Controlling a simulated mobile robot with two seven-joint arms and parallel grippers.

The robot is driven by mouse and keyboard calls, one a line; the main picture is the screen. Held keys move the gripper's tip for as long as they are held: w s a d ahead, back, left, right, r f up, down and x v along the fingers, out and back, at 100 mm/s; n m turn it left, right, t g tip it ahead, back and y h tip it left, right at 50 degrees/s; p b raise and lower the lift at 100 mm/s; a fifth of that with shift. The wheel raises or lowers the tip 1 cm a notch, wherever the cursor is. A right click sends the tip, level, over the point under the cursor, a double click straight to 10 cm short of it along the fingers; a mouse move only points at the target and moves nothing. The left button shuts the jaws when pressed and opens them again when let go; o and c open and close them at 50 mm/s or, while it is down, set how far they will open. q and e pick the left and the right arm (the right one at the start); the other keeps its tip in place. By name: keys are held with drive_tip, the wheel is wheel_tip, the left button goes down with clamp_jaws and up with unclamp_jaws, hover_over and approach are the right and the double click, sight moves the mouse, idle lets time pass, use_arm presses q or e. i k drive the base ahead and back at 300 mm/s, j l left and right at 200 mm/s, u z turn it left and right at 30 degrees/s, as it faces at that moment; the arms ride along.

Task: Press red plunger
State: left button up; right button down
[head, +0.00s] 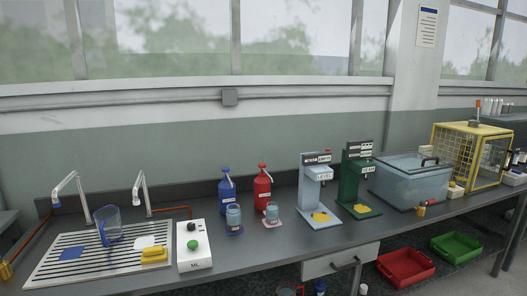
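A red bottle (262,192) stands upright on the grey bench, left of the picture's middle. Its red pump top, the plunger (262,167), stands up above the bottle, and a pale label is on its front. A clear cup of bluish liquid (272,211) stands in front of it on a pink coaster (273,224). A similar blue bottle (226,188) with a blue pump top stands to its left, with another cup (233,215) in front on a blue coaster (235,231). Neither of my grippers shows in the head view.
Left are a slatted drainer (75,274) with a jug (109,226), two taps and a white box (194,258) with a green knob. Right are two machines, light blue (313,180) and green (357,180), a clear tank (410,182) and a yellow cage (470,155). The front bench strip is clear.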

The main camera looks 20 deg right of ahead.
sight(262, 166)
drive_tip(key=i+l+u, duration=0.45)
drive_tip(key=i+l, duration=0.95)
